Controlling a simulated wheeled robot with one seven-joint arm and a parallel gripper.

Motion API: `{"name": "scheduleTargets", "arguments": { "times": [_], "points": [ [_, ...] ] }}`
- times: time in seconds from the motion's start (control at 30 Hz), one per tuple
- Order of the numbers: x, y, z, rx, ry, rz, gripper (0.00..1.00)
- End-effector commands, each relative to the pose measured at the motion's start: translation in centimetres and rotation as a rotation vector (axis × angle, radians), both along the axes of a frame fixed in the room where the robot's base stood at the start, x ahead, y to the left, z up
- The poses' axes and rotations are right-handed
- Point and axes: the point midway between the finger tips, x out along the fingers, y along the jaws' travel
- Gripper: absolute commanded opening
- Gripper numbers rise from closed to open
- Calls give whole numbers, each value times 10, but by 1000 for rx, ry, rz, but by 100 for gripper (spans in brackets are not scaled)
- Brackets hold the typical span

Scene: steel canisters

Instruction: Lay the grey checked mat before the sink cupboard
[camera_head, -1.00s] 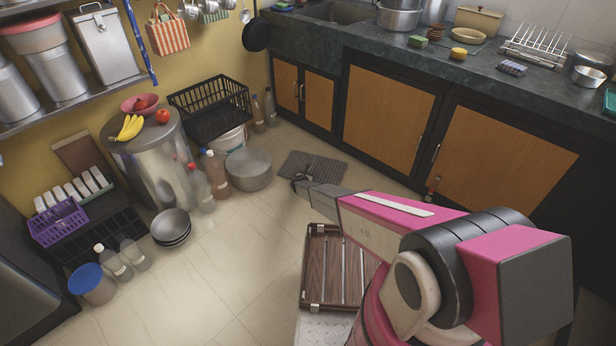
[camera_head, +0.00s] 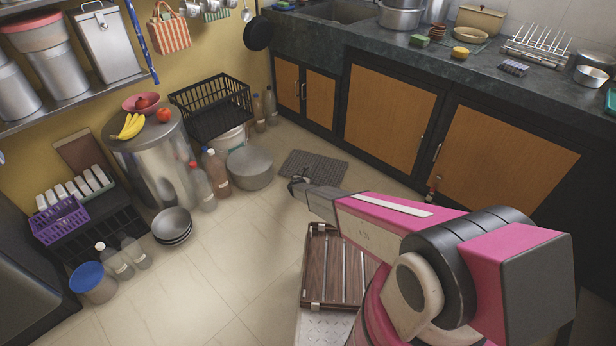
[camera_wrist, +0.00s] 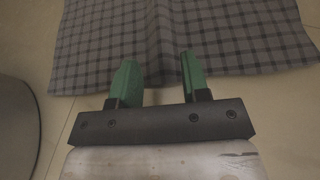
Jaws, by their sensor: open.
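The grey checked mat (camera_head: 314,166) lies flat on the floor in front of the sink cupboard (camera_head: 303,93). It also fills the upper part of the wrist view (camera_wrist: 230,35), with a slight ripple near its middle. My gripper (camera_head: 293,185) is at the mat's near edge in the head view. In the wrist view my gripper (camera_wrist: 158,75) is open, its two green fingers apart with nothing held between them. The fingertips overlap the mat's near edge in that view; whether they touch it I cannot tell.
A large grey pot (camera_head: 249,168) stands left of the mat, with bottles (camera_head: 216,170) beside it. A wooden tray (camera_head: 335,270) is below my arm. Wooden cupboard doors (camera_head: 390,115) line the back. The tiled floor at centre left is clear.

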Motion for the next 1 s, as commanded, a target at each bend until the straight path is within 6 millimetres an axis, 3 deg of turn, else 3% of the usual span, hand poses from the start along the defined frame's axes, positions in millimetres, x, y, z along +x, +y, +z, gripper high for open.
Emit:
{"name": "scheduleTargets", "arguments": {
  "times": [0.03,0.23,0.47,0.57,0.67,0.77,0.87,1.0],
  "points": [
    [-13,2,7,0,0,1,42],
    [-44,11,20,1,1,1,42],
    [-55,13,25,2,-1,-4,42],
    [-56,1,40,37,-7,-47,42],
    [-62,-30,74,121,-21,-153,42],
    [-74,-77,123,254,-45,-324,42],
    [-95,-129,178,417,-78,-533,42],
    [-144,-205,257,675,-138,-879,42]
  ]
}}
